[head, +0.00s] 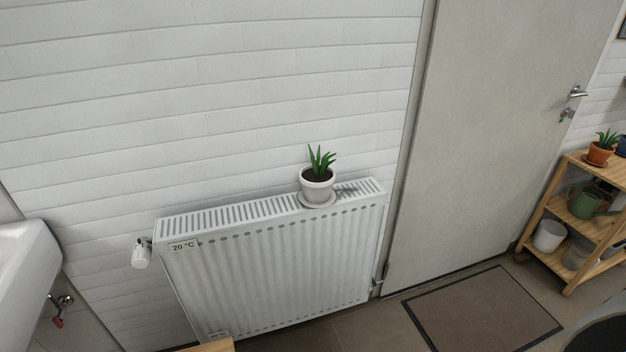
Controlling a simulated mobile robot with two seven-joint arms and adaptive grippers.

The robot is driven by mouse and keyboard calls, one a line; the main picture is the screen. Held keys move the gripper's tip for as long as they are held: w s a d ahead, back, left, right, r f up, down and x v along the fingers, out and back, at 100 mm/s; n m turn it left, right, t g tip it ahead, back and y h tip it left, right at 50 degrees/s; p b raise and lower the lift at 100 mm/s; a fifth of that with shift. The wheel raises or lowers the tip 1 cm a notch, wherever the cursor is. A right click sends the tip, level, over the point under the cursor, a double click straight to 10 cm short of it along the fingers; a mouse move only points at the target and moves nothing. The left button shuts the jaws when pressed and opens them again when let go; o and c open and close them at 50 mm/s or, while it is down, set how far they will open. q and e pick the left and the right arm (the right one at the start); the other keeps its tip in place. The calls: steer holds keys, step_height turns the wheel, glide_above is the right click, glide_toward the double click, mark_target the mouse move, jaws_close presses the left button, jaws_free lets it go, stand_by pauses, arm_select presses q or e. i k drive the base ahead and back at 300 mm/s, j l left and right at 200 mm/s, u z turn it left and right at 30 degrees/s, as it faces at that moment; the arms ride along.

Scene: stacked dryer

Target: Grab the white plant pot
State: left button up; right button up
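A white plant pot (317,190) with dark soil and a green spiky plant (320,161) stands upright on a small white saucer (317,202). The saucer rests on the slotted top of the white radiator (275,262), toward its right end. Neither of my grippers shows in the head view, so nothing is seen touching the pot.
A white sink (30,285) is at the left edge. A grey door (490,130) stands right of the radiator, with a brown mat (482,312) on the floor. A wooden shelf (583,225) at the right holds an orange pot (599,154), a green watering can (585,202) and a white pot (548,236).

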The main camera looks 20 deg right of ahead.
mark_target(316, 179)
steer(key=l, duration=0.4)
steer(key=k+l+u, duration=0.15)
steer(key=l, duration=0.25)
steer(key=i+l+u, duration=0.15)
steer(key=l, duration=0.8)
steer(key=i+l+u, duration=0.1)
steer(key=l, duration=0.35)
steer(key=i+l+u, duration=0.1)
steer(key=l, duration=0.4)
